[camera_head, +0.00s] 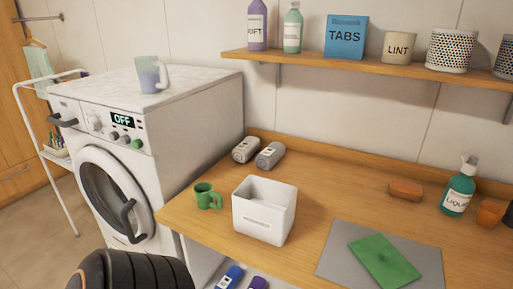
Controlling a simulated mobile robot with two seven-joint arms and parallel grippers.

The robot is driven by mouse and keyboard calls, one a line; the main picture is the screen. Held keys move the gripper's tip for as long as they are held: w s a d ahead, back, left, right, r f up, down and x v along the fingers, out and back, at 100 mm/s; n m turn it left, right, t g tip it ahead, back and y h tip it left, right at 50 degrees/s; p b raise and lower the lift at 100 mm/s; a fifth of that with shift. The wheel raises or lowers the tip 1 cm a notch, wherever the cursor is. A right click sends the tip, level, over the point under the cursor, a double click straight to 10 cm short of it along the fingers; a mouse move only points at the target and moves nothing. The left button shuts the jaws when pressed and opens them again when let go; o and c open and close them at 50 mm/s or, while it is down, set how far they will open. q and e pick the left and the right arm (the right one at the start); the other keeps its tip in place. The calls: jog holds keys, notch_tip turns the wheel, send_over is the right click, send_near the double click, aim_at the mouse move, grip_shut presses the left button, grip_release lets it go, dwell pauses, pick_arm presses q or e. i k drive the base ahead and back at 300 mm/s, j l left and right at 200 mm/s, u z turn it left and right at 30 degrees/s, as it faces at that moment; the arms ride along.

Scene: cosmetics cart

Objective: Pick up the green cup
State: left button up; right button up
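The green cup (206,196) stands upright on the wooden counter (330,200), near its left end. A dark ribbed part, likely mine, shows at the bottom left, well below the cup. Neither of my grippers is in view.
A washing machine (150,140) with a measuring cup (151,75) on top stands left. Two grey canisters (269,155) lie behind the cup. A grey mat with a green sponge-like pad (384,259), a brown bar (406,190) and a pump bottle (458,188) are right. A shelf (380,68) hangs above.

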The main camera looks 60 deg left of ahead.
aim_at(209, 198)
jog(key=u, duration=2.25)
